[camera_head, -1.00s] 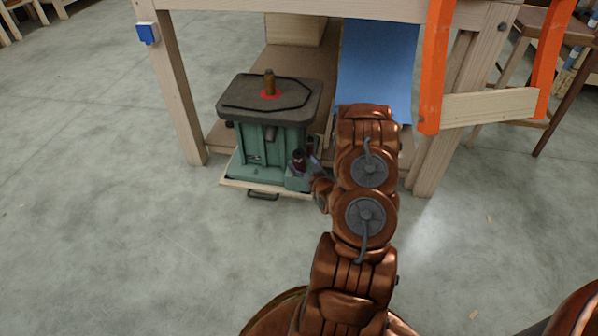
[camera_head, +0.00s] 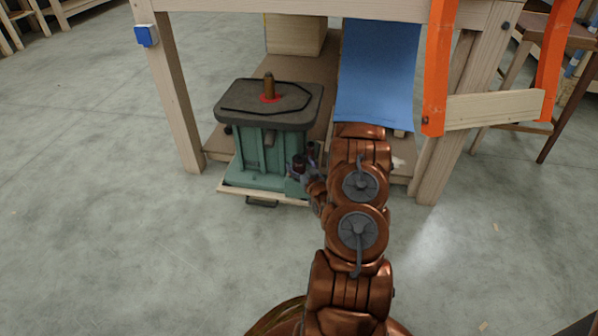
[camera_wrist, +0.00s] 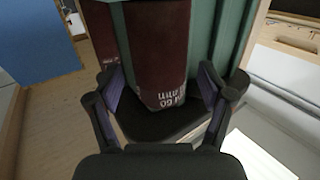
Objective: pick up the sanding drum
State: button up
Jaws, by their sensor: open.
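A dark red-brown sanding drum (camera_wrist: 160,50) with white print near its lower end stands between my gripper's fingers in the wrist view. In the head view a small dark drum (camera_head: 299,162) shows at the right front of the green sander (camera_head: 262,150). My gripper (camera_wrist: 160,88) is open, with one finger on each side of the drum. I cannot tell whether either finger touches it. In the head view my gripper (camera_head: 304,177) is small and partly hidden by my arm. A second dark red drum (camera_wrist: 105,35) stands behind on the left. A brown drum (camera_head: 269,84) sits on the sander's top.
The sander stands on a wooden base with a handle (camera_head: 261,203), at the workbench's lower shelf (camera_head: 315,85). A bench leg (camera_head: 178,95) is on the left. A blue sheet (camera_head: 377,70) and orange parts (camera_head: 437,70) are on the right. The front floor is clear.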

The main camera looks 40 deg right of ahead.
jog(key=shift+w+d, duration=0.2)
jog(key=shift+w, duration=0.3)
jog(key=shift+c, duration=0.4)
jog(key=c, duration=1.3)
jog(key=shift+r, duration=0.15)
